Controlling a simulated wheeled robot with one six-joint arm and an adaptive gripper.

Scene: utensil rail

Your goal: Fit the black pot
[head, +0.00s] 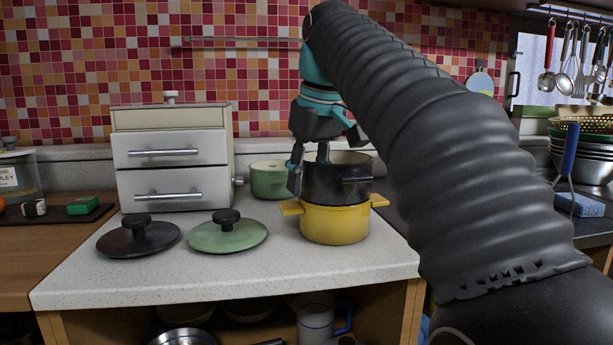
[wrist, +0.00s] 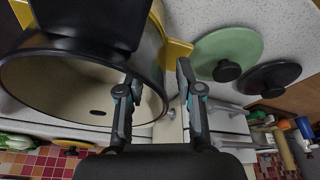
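The black pot (head: 338,183) stands upright on or partly in the yellow pot (head: 335,224) on the pale counter; how deep it sits is hard to tell. In the wrist view I look into the black pot's beige inside (wrist: 75,90), with a dark rim and a black handle (wrist: 90,22). My gripper (head: 309,172) is at the black pot's left rim. In the wrist view my gripper (wrist: 158,80) has its fingers apart, one inside the pot and one outside, with the wall between. Gaps show, so it does not look clamped.
A black lid (head: 138,240) and a green lid (head: 228,236) lie at the front left. A green pot (head: 268,182) stands behind. A white drawer unit (head: 172,165) is at the back left. Bowls (head: 590,160) stand far right. The counter front is clear.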

